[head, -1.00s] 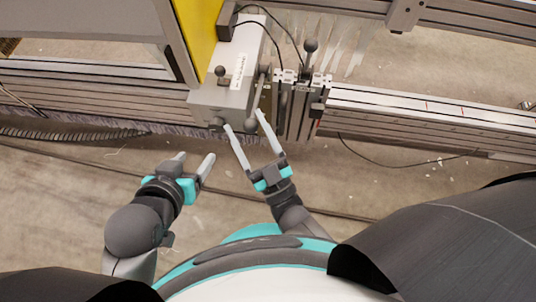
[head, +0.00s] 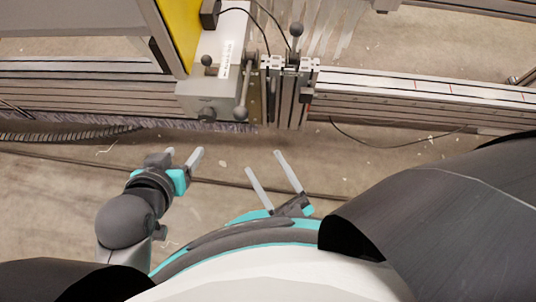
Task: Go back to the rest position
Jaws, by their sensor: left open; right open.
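My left gripper (head: 184,155) is open and empty, with its two pale fingers pointing up in the picture, over the floor below the machine. My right gripper (head: 264,162) is open and empty, with two long pale fingers apart, close to my body's teal edge. Both grippers are clear of the machine. The grey machine box (head: 210,98) with black knobs stands above them in the picture, and neither gripper touches it.
A metal rail (head: 420,108) runs across the view to the right of the box. A ribbed cable chain (head: 60,136) lies at the left. A yellow panel (head: 177,30) stands at the top. Thin cables lie on the bare floor (head: 330,180).

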